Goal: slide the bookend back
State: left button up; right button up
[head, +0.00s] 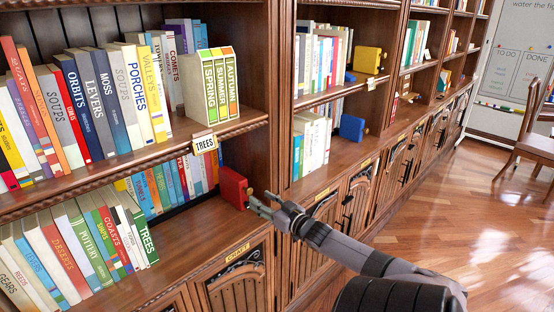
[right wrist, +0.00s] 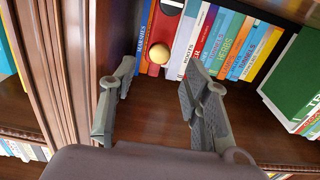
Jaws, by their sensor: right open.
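The red bookend (head: 234,187) stands on the lower shelf by the upright divider, at the right end of the back row of books (head: 168,185). In the right wrist view the bookend (right wrist: 170,18) shows at the top with its pale round knob (right wrist: 159,53) facing me. My right gripper (head: 262,203) is in front of the bookend, open and empty. In the right wrist view its spread fingers (right wrist: 161,78) frame the knob from either side, and I see no contact. My left gripper is not in view.
A front row of books ends with the green TREES book (head: 144,238), left of my right gripper. The upper shelf edge with a TREES label (head: 204,144) is above. The shelf board (head: 190,235) between is clear. A blue bookend (head: 352,127) stands in the neighbouring bay.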

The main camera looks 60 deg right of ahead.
jog(key=v, duration=0.7)
jog(key=shift+r, duration=0.1)
